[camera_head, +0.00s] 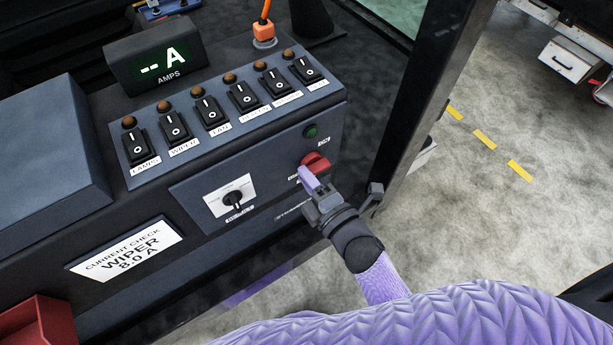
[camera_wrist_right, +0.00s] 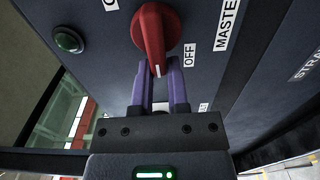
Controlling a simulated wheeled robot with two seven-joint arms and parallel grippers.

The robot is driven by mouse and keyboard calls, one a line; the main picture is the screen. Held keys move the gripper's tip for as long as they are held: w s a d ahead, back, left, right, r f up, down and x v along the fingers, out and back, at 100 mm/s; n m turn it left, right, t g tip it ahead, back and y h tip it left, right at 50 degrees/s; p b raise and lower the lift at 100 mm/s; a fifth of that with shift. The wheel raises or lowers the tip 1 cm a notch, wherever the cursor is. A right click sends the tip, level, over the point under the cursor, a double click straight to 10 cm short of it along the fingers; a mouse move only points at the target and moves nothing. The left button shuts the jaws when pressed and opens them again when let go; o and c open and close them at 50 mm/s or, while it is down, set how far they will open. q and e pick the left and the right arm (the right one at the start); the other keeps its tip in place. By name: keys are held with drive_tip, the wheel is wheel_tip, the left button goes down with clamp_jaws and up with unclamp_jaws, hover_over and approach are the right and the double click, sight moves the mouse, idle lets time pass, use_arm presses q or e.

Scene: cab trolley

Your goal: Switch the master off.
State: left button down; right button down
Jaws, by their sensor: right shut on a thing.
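The red master switch (camera_head: 316,161) is a rotary knob on the front face of the dark switch panel. In the right wrist view the knob (camera_wrist_right: 153,30) has its handle end with a white mark toward my fingers. The OFF label (camera_wrist_right: 189,55) and the MASTER label (camera_wrist_right: 228,25) stand right of it. My right gripper (camera_head: 308,177) is at the knob, and in the wrist view its purple fingers (camera_wrist_right: 159,68) are shut on the handle's end. My left gripper is not in view.
A green lamp (camera_head: 310,131) sits above the knob. A black selector (camera_head: 233,198) on a white plate is to the left. Several rocker switches (camera_head: 209,109) line the top. The display (camera_head: 158,62) reads "--A". A dark cab post (camera_head: 432,85) stands close on the right.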

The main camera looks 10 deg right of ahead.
drive_tip(key=c, duration=0.8)
unclamp_jaws()
drive_tip(key=shift+d+f, duration=0.1)
drive_tip(key=shift+d, duration=0.1)
drive_tip(key=shift+o, duration=0.9)
drive_tip(key=shift+d, duration=0.1)
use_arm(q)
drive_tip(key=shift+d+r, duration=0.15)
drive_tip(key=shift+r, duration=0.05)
use_arm(e)
drive_tip(key=v, duration=1)
